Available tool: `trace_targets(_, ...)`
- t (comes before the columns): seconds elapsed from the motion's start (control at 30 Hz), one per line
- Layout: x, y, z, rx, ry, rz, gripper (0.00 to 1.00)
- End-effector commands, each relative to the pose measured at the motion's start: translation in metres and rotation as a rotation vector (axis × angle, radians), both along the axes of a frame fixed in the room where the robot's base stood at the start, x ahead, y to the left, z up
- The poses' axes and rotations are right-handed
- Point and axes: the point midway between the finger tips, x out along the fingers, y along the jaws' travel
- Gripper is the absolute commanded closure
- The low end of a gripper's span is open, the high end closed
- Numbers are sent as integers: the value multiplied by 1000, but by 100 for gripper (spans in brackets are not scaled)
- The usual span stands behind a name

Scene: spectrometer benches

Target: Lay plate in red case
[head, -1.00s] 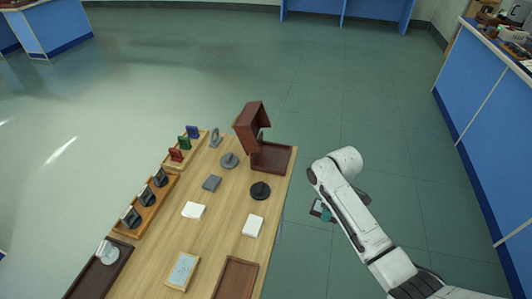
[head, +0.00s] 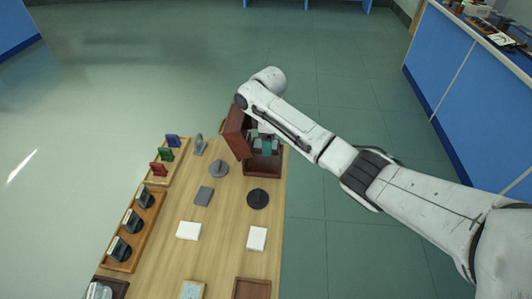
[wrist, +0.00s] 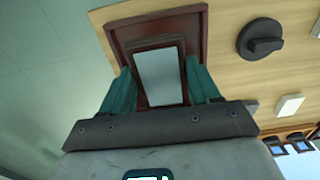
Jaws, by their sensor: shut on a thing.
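The red case (head: 235,131) stands open at the far right corner of the table, its dark red lid raised on the left side. My gripper (head: 266,146) is at the case, over its base, with teal fingers. In the wrist view my gripper (wrist: 163,88) is shut on a pale grey plate (wrist: 160,75), which lies between the two fingers. The case's dark red-brown base (wrist: 190,22) shows behind and around the plate. I cannot tell whether the plate touches the case floor. My arm hides part of the case in the head view.
A black round mount (head: 258,199) stands in front of the case, a grey round mount (head: 218,169) to its left. White boxes (head: 188,230) and a rack of dark holders (head: 130,226) are nearer. A tray with coloured pieces (head: 165,155) lines the left edge. Floor is free right of the table.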

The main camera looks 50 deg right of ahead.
Motion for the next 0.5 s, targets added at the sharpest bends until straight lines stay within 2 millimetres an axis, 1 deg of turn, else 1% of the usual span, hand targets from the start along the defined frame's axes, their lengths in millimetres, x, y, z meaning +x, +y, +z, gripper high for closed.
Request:
trace_targets(0.03, -1, -1, -6, -1, 2, -1, 74)
trace_targets(0.23, -1, 0, -25, 0, 1, -1, 74)
trace_targets(0.4, -1, 0, -48, 0, 2, -1, 74)
trace_targets(0.5, 0, 0, -54, -1, -1, -1, 74)
